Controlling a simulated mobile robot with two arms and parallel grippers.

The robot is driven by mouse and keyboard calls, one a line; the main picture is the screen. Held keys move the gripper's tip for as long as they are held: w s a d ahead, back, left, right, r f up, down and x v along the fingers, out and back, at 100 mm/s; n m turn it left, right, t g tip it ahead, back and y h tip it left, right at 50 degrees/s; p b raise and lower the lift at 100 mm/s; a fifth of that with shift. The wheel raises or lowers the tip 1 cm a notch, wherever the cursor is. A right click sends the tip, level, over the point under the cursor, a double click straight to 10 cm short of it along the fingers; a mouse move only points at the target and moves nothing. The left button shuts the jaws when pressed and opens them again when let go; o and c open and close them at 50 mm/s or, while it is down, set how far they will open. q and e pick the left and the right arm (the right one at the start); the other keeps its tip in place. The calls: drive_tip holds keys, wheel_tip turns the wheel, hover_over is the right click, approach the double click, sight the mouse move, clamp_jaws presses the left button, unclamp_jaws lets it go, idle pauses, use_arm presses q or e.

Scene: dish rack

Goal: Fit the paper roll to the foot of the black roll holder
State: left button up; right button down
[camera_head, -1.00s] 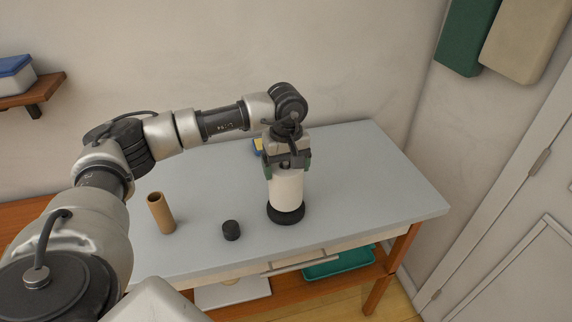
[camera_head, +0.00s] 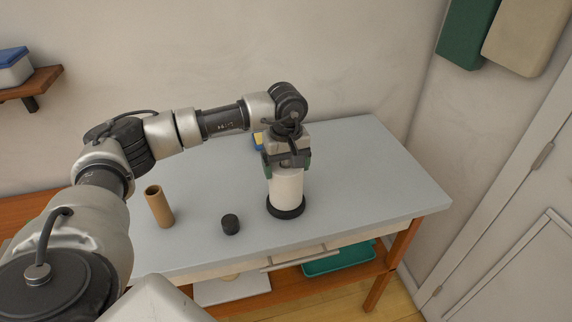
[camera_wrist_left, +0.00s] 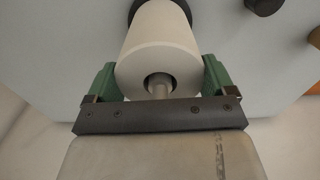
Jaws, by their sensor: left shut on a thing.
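The white paper roll (camera_head: 287,188) stands upright above the round black foot of the roll holder (camera_head: 287,212), near the table's front edge. My left gripper (camera_head: 286,165) comes from above and is shut on the roll's upper part. In the left wrist view the green fingers flank the paper roll (camera_wrist_left: 158,45), and the holder's grey post (camera_wrist_left: 159,86) shows inside its core. The black foot's rim shows around the roll's lower end; whether the roll touches it I cannot tell. My right gripper is not in view.
A brown cardboard tube (camera_head: 159,207) and a small black cylinder (camera_head: 231,224) stand on the grey table (camera_head: 370,180) left of the holder. A blue and yellow item (camera_head: 258,141) is partly hidden behind my gripper. The table's right side is clear.

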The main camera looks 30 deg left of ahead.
use_arm(q)
drive_tip(key=shift+f, duration=0.2)
drive_tip(key=o, duration=1)
drive_tip(key=shift+o, duration=0.2)
wheel_tip(320, 180, up, 10)
drive_tip(key=shift+f+b, duration=0.25)
drive_tip(key=shift+b, duration=0.9)
drive_tip(key=shift+r, duration=0.65)
